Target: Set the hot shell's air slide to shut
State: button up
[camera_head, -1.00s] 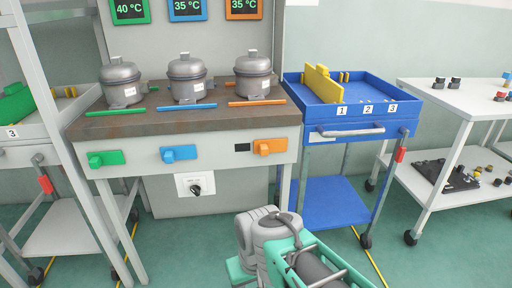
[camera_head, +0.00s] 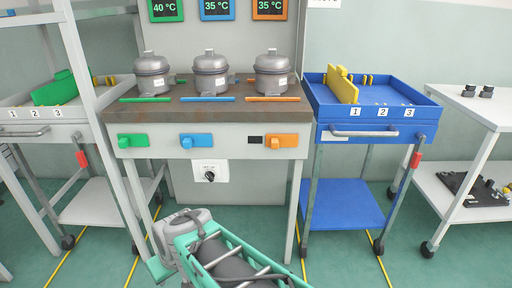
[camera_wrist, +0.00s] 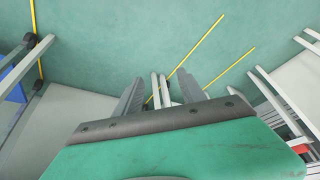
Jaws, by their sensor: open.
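Three grey compressor shells stand on the bench: the left one (camera_head: 152,74) under the green 40 °C display (camera_head: 165,9), the middle one (camera_head: 211,74) and the right one (camera_head: 272,74) under displays reading 35 °C. On the bench front are a green slide (camera_head: 133,140), a blue slide (camera_head: 196,141) and an orange slide (camera_head: 281,141). A black opening (camera_head: 255,140) shows left of the orange slide; none shows beside the green or blue one. My gripper (camera_wrist: 162,88) is open and empty over the floor in the wrist view, away from the slides.
A black knob on a white plate (camera_head: 209,172) sits below the bench front. A blue cart (camera_head: 365,133) stands right of the bench, a grey cart (camera_head: 70,130) left, a white table (camera_head: 475,108) far right.

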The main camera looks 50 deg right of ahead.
jog(key=w+d+r+m+t+h, duration=0.1)
jog(key=w+d+r+m+t, duration=0.15)
jog(key=w+d, duration=0.35)
jog(key=m+t+h+p, duration=0.3)
jog(key=m+t+h, duration=0.25)
jog(key=h, duration=0.75)
send_near(275, 146)
jog(key=x, duration=0.2)
jog(key=shift+m+g, duration=0.4)
jog(key=x, duration=0.2)
jog(key=b+x, duration=0.1)
jog(key=x, duration=0.4)
jog(key=shift+w+a+r, duration=0.1)
jog(key=shift+r, duration=0.2)
jog(key=shift+c, duration=0.4)
grip_shut()
